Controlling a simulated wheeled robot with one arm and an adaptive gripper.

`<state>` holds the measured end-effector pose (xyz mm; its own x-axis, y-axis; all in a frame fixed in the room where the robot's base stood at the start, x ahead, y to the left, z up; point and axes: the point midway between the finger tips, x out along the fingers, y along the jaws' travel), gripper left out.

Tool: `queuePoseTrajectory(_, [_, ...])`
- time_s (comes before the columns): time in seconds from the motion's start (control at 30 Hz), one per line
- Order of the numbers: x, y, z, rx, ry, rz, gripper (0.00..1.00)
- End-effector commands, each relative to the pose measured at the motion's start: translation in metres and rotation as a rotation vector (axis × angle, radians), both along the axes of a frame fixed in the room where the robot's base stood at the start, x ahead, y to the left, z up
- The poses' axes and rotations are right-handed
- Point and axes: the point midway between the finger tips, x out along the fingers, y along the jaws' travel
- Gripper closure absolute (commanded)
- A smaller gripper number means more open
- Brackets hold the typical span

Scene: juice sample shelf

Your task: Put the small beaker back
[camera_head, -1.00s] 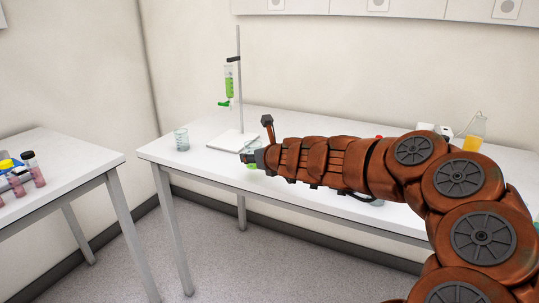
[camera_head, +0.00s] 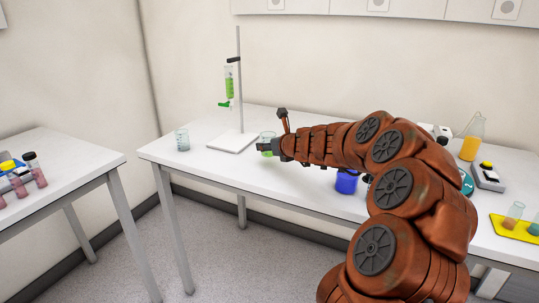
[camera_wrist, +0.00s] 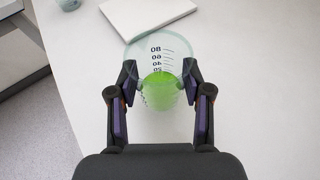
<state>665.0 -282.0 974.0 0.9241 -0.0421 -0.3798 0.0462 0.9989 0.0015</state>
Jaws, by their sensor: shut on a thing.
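My gripper (camera_wrist: 161,88) is shut on a small clear beaker (camera_wrist: 162,48) that holds green liquid. Its printed scale, with marks up to 80, faces the wrist camera. In the head view the beaker (camera_head: 266,137) shows at the tip of my gripper (camera_head: 267,147), near the front right of the stand's base. My arm covers part of it. I cannot tell whether the beaker touches the table. Another clear beaker (camera_head: 182,139) stands on the table left of the stand, and its edge shows at the top of the wrist view (camera_wrist: 68,4).
A stand (camera_head: 239,90) with a white base holds a green-filled burette (camera_head: 229,84). On the white table (camera_head: 205,173) are a blue container (camera_head: 346,182), an orange flask (camera_head: 472,138) and a yellow tray (camera_head: 510,229). The left table (camera_head: 60,163) bears sample tubes. Tabletop between the beakers' front is clear.

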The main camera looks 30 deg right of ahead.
Motion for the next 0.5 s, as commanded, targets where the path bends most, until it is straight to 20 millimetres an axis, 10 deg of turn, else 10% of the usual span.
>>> queuePoseTrajectory(0.5, [0.001,-0.002,-0.035,-0.002,0.0,-0.001,0.88])
